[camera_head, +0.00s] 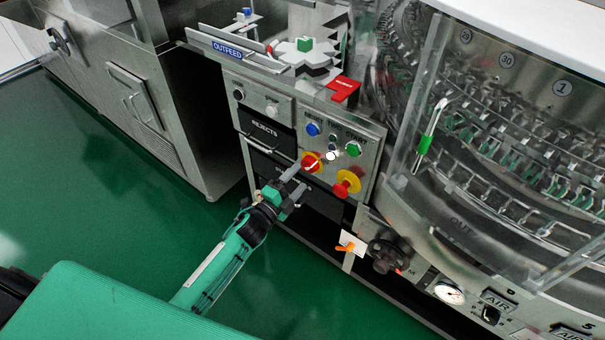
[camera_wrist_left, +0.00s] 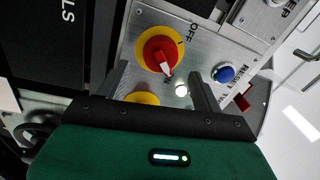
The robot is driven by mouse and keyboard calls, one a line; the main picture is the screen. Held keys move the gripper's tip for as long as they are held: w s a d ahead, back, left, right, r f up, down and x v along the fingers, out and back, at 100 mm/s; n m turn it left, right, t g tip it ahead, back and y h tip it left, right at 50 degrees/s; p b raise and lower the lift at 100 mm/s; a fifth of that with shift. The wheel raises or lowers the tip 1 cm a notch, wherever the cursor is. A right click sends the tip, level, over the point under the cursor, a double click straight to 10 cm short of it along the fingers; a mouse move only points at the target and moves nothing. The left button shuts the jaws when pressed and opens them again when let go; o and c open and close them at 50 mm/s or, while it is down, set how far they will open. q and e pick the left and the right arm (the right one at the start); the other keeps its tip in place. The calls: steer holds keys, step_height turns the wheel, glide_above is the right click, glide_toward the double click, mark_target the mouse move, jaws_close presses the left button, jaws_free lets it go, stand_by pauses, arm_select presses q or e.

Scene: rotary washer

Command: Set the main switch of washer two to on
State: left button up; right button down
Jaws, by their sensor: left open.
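The main switch (camera_head: 311,161) is a red rotary knob on a yellow disc on the grey control panel. In the left wrist view the knob (camera_wrist_left: 160,54) shows a white mark on its handle, toward the gripper side, with an OFF label beside the disc. I cannot tell for certain which position it is set to. My left gripper (camera_head: 299,180) is open just in front of the panel, below the switch. In the wrist view its fingers (camera_wrist_left: 161,88) stand apart with the knob ahead between them, apparently not gripped. My right gripper is not in view.
A red emergency button (camera_head: 347,187) on yellow sits close to the switch. A blue button (camera_head: 312,129) and a green button (camera_head: 353,149) are above. The REJECTS drawer (camera_head: 265,130) is left of the panel. A clear guard door (camera_head: 425,140) stands right. Green floor lies open at left.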

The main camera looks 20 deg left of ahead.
arm_select(q)
steer(key=v, duration=1)
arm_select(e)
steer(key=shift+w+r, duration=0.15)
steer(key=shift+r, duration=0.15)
